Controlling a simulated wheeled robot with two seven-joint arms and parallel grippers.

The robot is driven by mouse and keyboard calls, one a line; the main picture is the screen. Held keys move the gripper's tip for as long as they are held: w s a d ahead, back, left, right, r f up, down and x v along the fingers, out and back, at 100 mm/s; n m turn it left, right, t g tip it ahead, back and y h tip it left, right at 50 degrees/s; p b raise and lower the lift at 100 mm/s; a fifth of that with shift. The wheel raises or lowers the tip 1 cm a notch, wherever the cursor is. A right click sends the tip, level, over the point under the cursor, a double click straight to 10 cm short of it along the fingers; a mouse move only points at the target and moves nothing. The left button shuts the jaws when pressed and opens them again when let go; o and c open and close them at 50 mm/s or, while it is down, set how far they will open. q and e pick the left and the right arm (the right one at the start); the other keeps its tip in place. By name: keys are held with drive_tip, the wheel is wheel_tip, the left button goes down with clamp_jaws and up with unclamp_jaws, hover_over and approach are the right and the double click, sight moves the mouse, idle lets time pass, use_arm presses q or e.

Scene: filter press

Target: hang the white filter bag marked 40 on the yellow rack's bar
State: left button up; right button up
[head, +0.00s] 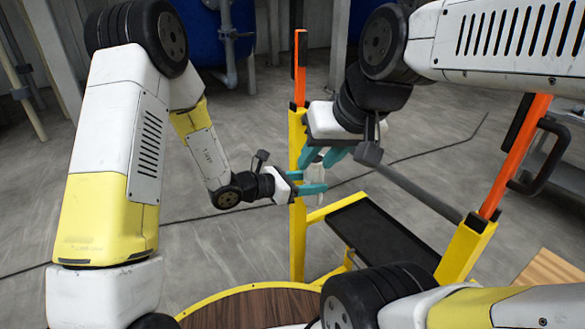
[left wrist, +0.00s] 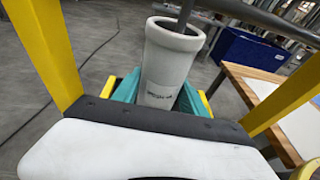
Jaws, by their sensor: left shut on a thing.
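The white filter bag (left wrist: 165,75) is a pale tube with a thick rim and small dark print, too small to read surely. My left gripper (head: 312,184) is shut on it beside the rack's near post; its teal fingers show on both sides of the bag in the left wrist view (left wrist: 158,95). In the head view the bag is mostly hidden by the grippers. The yellow rack (head: 297,235) has a grey bar (head: 420,187). A grey rod crosses the bag's rim in the left wrist view; whether it is inside the bag is unclear. My right gripper (head: 324,157) is just above the left one, fingers apart.
The rack's posts have orange upper parts (head: 517,150). A black tray (head: 380,240) lies low between the posts. A wooden-topped table (left wrist: 262,90) and a blue bin (left wrist: 250,48) stand beyond. Blue tanks (head: 205,35) stand at the back.

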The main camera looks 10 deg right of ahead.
use_arm(q)
drive_tip(key=shift+w+a+r+n+t, duration=0.1)
drive_tip(key=shift+w+a+n+t, duration=0.2)
drive_tip(key=shift+w+a+t, duration=0.15)
drive_tip(key=shift+w+d, duration=0.1)
drive_tip(key=shift+d, duration=0.05)
drive_tip(key=w+d+f, duration=0.2)
drive_tip(key=d+f, duration=0.2)
drive_tip(key=d, duration=0.4)
drive_tip(key=shift+w+f, duration=0.2)
drive_tip(key=shift+w, duration=0.2)
idle(0.4)
drive_tip(key=shift+d, duration=0.1)
drive_tip(key=o, duration=1.2)
